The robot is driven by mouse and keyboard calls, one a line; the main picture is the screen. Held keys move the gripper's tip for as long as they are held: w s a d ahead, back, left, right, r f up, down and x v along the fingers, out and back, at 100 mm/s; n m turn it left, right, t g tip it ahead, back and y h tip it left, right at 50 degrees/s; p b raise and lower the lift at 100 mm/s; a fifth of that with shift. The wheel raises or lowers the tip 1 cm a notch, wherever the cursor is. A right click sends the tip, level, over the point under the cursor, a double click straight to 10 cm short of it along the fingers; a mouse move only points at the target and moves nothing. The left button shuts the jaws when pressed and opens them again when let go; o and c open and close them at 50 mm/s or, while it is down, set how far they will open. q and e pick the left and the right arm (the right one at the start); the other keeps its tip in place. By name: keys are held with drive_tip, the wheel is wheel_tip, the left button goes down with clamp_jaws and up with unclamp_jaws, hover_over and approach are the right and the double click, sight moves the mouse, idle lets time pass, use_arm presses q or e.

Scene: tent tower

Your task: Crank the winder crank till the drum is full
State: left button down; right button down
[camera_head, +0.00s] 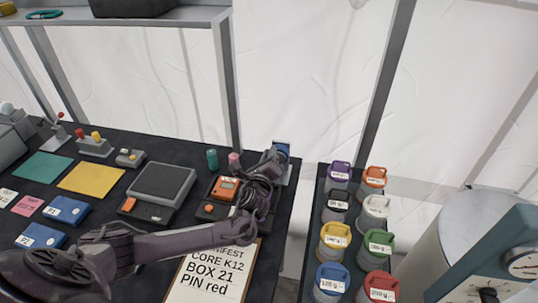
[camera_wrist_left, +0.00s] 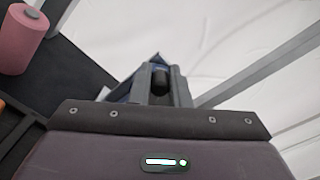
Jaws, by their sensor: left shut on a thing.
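My left arm reaches across the dark table in the head view. Its gripper (camera_head: 272,158) is at the table's far right corner, at the blue winder (camera_head: 282,147). In the left wrist view the gripper (camera_wrist_left: 160,78) is shut on a dark rounded knob, which looks like the handle of the winder crank (camera_wrist_left: 160,74). Some blue of the winder (camera_wrist_left: 127,90) shows behind the fingers. The drum and most of the crank are hidden by my gripper, so how full the drum is cannot be told. My right gripper is not in view.
A pink spool (camera_wrist_left: 17,35) and a green cylinder (camera_head: 212,159) stand near the winder. An orange-faced device (camera_head: 224,189) and a sign board (camera_head: 208,275) lie near my arm. Several lidded jars (camera_head: 335,235) stand on a rack to the right, across a gap.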

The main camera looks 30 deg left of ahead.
use_arm(q)
drive_tip(key=shift+d, duration=0.1)
drive_tip(key=shift+d+r+m+p, duration=0.15)
drive_tip(key=shift+m+p, duration=0.25)
drive_tip(key=shift+m, duration=0.15)
drive_tip(key=shift+d+r+m+p, duration=0.1)
drive_tip(key=shift+r+m+p, duration=0.05)
drive_tip(key=shift+m+p, duration=0.35)
drive_tip(key=d+m+p, duration=0.1)
drive_tip(key=m+p, duration=0.2)
drive_tip(key=m, duration=0.3)
drive_tip(key=w+d+f+m+p, duration=0.1)
drive_tip(key=d+m+p, duration=0.1)
drive_tip(key=m, duration=0.5)
drive_tip(key=d+f+m+p, duration=0.1)
drive_tip(key=d+m+p, duration=0.1)
drive_tip(key=m, duration=0.4)
drive_tip(key=shift+w+d+f+m+p, duration=0.25)
drive_tip(key=shift+w+m+p, duration=0.1)
drive_tip(key=shift+p, duration=0.5)
drive_tip(key=shift+f+m, duration=0.4)
drive_tip(key=shift+m, duration=0.6)
drive_tip(key=shift+f, duration=0.1)
